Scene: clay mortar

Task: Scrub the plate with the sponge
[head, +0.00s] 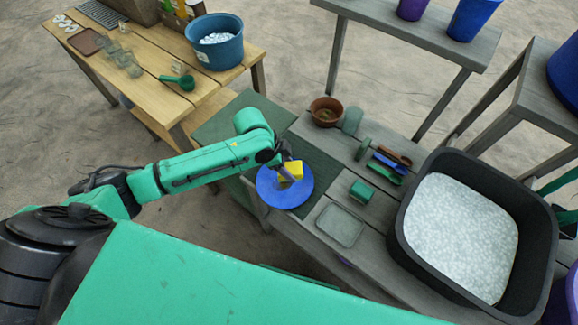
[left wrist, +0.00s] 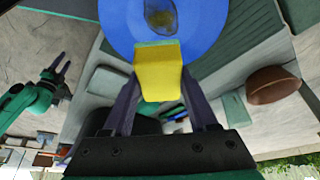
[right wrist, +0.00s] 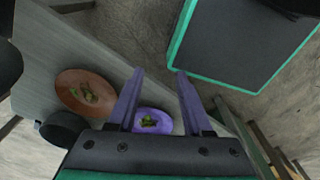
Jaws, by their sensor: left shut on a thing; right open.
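The blue plate (head: 298,196) lies flat on the dark green mat at the left end of the grey worktop. My left gripper (head: 287,164) is shut on the yellow sponge (head: 294,168) over the plate's upper part. In the left wrist view the sponge (left wrist: 158,78) sits between the fingers, with its green side toward the plate (left wrist: 205,22). A brown stain (left wrist: 160,15) shows near the plate's middle. I cannot tell whether the sponge touches the plate. My right gripper (right wrist: 157,92) is open and empty, away from the plate.
A green sponge block (head: 362,191), a shallow grey-green tray (head: 339,226) and a black tub (head: 412,215) of white foam stand right of the plate. A brown pot (head: 325,111) is behind. A brown plate (right wrist: 70,88) and a purple plate (right wrist: 163,130) with green scraps show below my right gripper.

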